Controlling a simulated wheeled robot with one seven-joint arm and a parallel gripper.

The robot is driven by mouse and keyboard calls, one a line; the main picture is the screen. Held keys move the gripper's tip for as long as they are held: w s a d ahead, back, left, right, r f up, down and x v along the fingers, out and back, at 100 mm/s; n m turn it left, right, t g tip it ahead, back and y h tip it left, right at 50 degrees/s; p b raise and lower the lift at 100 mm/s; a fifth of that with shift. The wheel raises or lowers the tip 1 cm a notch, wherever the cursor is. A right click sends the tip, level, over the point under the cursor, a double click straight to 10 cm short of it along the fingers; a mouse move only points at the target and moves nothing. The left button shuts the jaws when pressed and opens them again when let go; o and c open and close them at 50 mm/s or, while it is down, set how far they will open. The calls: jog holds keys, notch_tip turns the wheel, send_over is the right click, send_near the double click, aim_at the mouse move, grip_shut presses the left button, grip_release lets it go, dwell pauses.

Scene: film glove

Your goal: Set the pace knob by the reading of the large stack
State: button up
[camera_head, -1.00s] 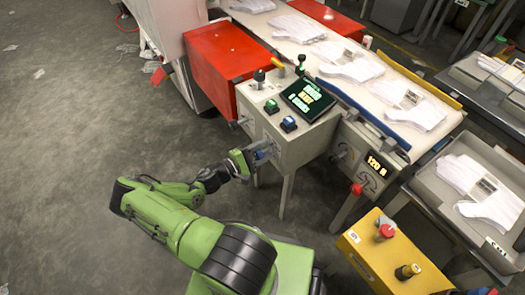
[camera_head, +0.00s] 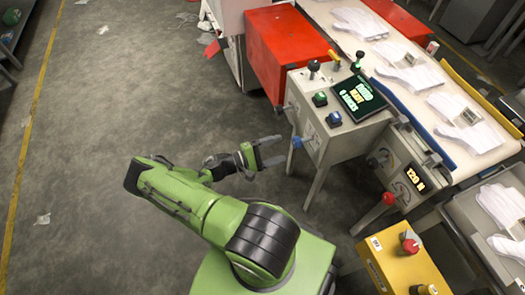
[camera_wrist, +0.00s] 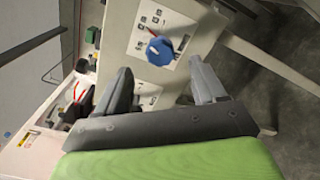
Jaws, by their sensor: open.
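My gripper (camera_head: 270,152) is open and empty, to the left of the console's side panel. A blue knob (camera_head: 297,142) sits on that panel, just off the fingertips with a small gap. In the wrist view the blue knob (camera_wrist: 160,50) with a pointer mark lies ahead, between the two open fingers (camera_wrist: 160,72). Printed marks surround it, too small to read. I cannot tell which knob is labelled pace. No stack is clearly recognisable as the large one.
The console (camera_head: 335,130) has a dark screen (camera_head: 359,98) with green and yellow text, buttons and a lever. Gloves lie on the belt (camera_head: 455,150) and in a grey tray (camera_head: 465,225). A yellow box (camera_head: 385,262) stands front right.

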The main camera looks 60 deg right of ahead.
jog(key=v, duration=0.5)
jog(key=shift+w+a, duration=0.25)
jog(key=shift+a, duration=0.05)
